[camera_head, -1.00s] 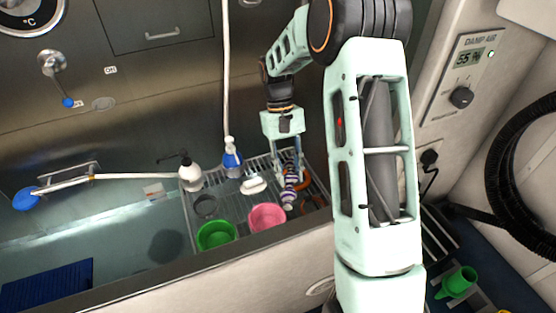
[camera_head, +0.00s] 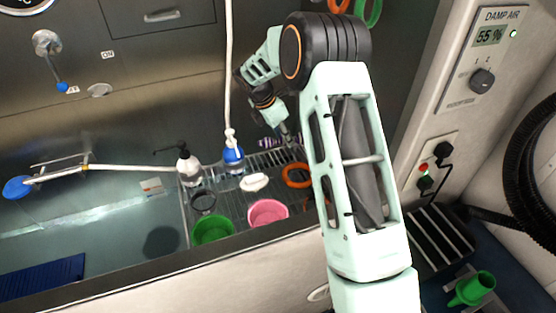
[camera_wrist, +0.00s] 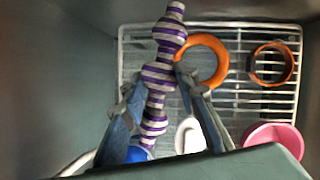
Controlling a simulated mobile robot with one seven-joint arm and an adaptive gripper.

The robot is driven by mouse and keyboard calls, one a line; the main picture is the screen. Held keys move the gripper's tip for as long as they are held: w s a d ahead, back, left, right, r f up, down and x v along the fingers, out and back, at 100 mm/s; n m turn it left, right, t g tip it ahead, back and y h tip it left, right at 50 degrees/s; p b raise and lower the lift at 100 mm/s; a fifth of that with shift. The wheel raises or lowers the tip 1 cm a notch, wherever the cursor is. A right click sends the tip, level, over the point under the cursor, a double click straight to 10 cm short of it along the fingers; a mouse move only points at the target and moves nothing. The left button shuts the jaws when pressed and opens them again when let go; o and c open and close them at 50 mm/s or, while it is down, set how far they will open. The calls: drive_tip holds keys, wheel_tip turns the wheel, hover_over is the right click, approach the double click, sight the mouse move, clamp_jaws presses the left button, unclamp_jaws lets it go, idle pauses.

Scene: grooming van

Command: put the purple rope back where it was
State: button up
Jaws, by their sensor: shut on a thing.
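The purple rope is a purple-and-white striped, knotted toy (camera_wrist: 157,74). In the wrist view it stands lengthwise between the two fingers of my gripper (camera_wrist: 160,78), which are shut on it. In the head view a short striped part of the rope (camera_head: 275,142) shows beside my gripper (camera_head: 290,138), above the back right of the wire rack (camera_head: 232,205). My arm hides part of the gripper there. The rope appears held clear of the rack.
An orange ring (camera_head: 296,175), a pink bowl (camera_head: 267,212), a green bowl (camera_head: 211,229) and a white soap-like piece (camera_head: 254,182) are on the rack.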

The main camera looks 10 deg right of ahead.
drive_tip(key=w+a+n+t+y+b, duration=0.1)
drive_tip(key=w+n+t+y+b, duration=0.1)
drive_tip(key=w+n, duration=0.45)
drive_tip(key=f, duration=1)
drive_tip(key=shift+s+f+p, duration=0.3)
drive_tip(key=shift+p, duration=0.1)
drive_tip(key=shift+f, duration=0.15)
drive_tip(key=o, duration=1.2)
drive_tip(key=v, duration=1.2)
drive_tip(key=shift+a, duration=0.15)
